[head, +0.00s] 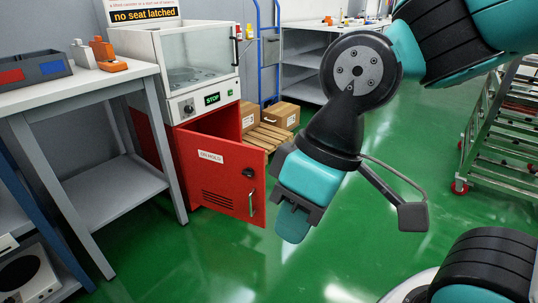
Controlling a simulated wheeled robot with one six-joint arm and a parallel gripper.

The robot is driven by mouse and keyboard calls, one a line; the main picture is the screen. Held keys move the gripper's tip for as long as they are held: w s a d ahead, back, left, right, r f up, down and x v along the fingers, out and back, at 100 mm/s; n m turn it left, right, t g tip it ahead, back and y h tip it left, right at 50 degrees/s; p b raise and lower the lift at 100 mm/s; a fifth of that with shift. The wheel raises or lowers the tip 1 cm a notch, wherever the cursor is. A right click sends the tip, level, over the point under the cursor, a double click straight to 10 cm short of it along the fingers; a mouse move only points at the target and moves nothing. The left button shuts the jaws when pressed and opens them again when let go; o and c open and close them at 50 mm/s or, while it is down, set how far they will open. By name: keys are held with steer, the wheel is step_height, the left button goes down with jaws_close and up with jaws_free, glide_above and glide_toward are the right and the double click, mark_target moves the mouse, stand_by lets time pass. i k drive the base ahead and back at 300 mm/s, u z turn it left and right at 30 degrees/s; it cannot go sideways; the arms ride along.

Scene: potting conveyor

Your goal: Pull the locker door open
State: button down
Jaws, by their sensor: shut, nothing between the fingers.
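The red locker (224,121) stands under a white machine. Its red door (214,177) is swung wide open toward me, with an "ON HOLD" label, vent slots, a black knob and an upright metal handle (251,203) near its right edge. Part of the locker's dark inside shows above the door. My gripper (293,222) is shut and empty. In the picture it is just right of the door's free edge and handle; whether it touches the door I cannot tell.
A white-topped table (85,93) with a grey bin stands at the left. Cardboard boxes (283,115) sit on a wooden pallet behind the door. A metal rack cart (500,130) stands at the right. The green floor (340,235) around my gripper is clear.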

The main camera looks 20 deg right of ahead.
mark_target(214, 166)
steer(key=z, duration=0.4)
steer(key=i, duration=1.2)
steer(key=u, duration=0.1)
